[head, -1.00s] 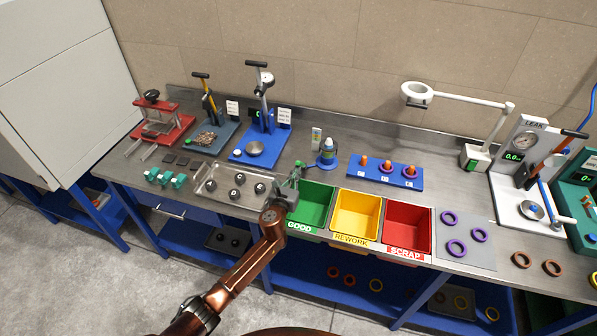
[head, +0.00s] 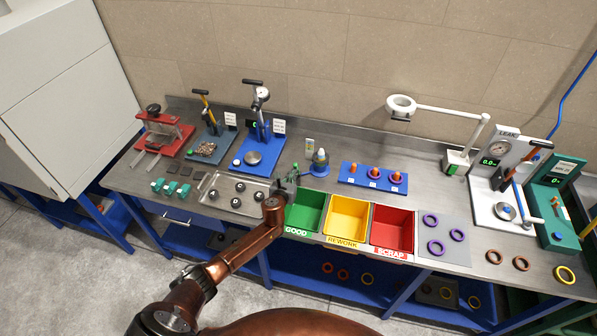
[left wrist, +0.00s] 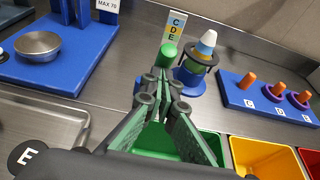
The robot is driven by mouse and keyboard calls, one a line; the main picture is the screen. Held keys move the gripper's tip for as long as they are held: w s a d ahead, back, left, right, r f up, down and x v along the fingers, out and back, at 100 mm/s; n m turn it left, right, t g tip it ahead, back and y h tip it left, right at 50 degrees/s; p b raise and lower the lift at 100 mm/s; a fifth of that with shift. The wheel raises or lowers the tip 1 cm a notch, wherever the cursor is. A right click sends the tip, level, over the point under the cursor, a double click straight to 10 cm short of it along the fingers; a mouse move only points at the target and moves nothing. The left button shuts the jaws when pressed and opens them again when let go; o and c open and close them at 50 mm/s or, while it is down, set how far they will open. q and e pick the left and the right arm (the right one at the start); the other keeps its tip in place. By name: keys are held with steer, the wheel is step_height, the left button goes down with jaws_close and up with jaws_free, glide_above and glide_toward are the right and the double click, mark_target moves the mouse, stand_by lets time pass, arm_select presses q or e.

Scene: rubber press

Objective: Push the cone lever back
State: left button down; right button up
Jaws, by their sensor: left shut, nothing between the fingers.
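The cone gauge (head: 320,160) stands on a round blue base behind the green bin. In the left wrist view the cone (left wrist: 207,45) has a white tip and coloured bands, with a dark ring around it. A green knob (left wrist: 166,55), apparently the lever's end, shows left of the cone, just beyond my fingertips; its shaft is hidden. My left gripper (head: 292,177) is shut and empty, above the bench in front of the cone gauge. Its fingers (left wrist: 160,84) point toward the knob; I cannot tell whether they touch it. My right gripper is out of view.
The green (head: 304,211), yellow (head: 346,218) and red (head: 392,228) bins line the bench front. A steel tray (head: 222,203) with dark pucks lies left of my gripper. A blue press (head: 258,152) stands behind it, and a blue peg board (head: 373,180) lies right of the cone.

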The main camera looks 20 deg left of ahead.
mark_target(295, 165)
arm_select(q)
steer(key=w+r+p, duration=0.2)
steer(key=w, duration=0.1)
steer(key=shift+w+a+r, duration=0.15)
steer(key=shift+w+r, duration=0.05)
steer(key=shift+w, duration=0.1)
steer(key=shift+w+a+r, duration=0.1)
steer(key=shift+w+r, duration=0.1)
steer(key=shift+w, duration=0.5)
steer(key=shift+w+a+r, duration=0.1)
steer(key=shift+w+r, duration=0.05)
steer(key=shift+w, duration=0.55)
steer(key=shift+r, duration=0.15)
steer(key=shift+w+r, duration=0.1)
steer(key=shift+r, duration=0.05)
